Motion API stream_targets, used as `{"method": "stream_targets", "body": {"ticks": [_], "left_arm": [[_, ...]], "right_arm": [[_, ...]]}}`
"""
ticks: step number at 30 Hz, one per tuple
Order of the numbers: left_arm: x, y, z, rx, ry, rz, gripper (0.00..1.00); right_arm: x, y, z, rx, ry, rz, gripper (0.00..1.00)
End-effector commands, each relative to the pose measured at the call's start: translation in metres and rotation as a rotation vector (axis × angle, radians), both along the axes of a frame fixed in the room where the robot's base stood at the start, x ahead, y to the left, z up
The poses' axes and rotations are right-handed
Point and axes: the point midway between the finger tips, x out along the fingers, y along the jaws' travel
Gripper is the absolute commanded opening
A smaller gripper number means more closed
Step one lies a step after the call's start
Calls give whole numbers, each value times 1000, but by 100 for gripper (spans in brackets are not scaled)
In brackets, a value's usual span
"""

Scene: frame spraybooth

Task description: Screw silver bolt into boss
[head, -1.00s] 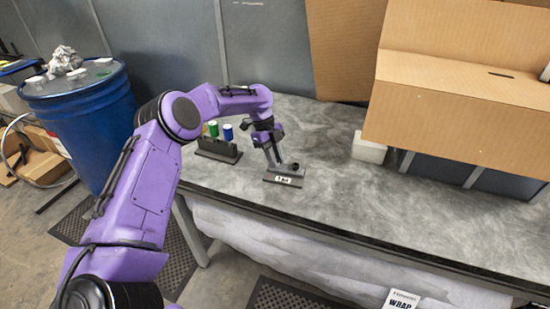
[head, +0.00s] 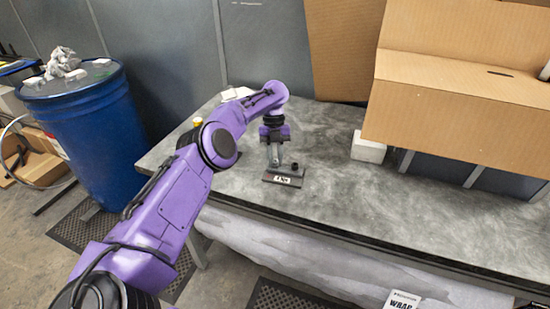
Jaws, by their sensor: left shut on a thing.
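My left gripper (head: 274,163) points down over the dark base plate (head: 283,178), which has a white label on its front. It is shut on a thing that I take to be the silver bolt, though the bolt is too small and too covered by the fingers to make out. A short dark round post (head: 295,167) stands on the plate just right of the fingers. The boss is not clear to see; the fingers hide that part of the plate. Whether the bolt touches it I cannot tell. My right gripper is out of view.
The grey table (head: 340,205) is clear right of the plate. A white block (head: 368,148) and a large cardboard box (head: 455,120) stand farther right. My left arm mostly hides a rack at the left; a yellow cap (head: 197,121) shows. A blue drum (head: 88,135) stands left.

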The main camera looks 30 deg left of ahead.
Motion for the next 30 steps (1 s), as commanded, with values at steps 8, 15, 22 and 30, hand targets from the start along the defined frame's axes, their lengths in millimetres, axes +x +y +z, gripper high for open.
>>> {"method": "stream_targets", "body": {"ticks": [8,15,22,30], "left_arm": [[0,0,0,1,1,3,34],[-2,2,7,-1,2,157,34],[-2,2,2,0,2,402,34],[-4,2,6,0,3,704,34]], "right_arm": [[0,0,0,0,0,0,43],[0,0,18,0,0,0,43],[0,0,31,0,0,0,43],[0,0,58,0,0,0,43]]}}
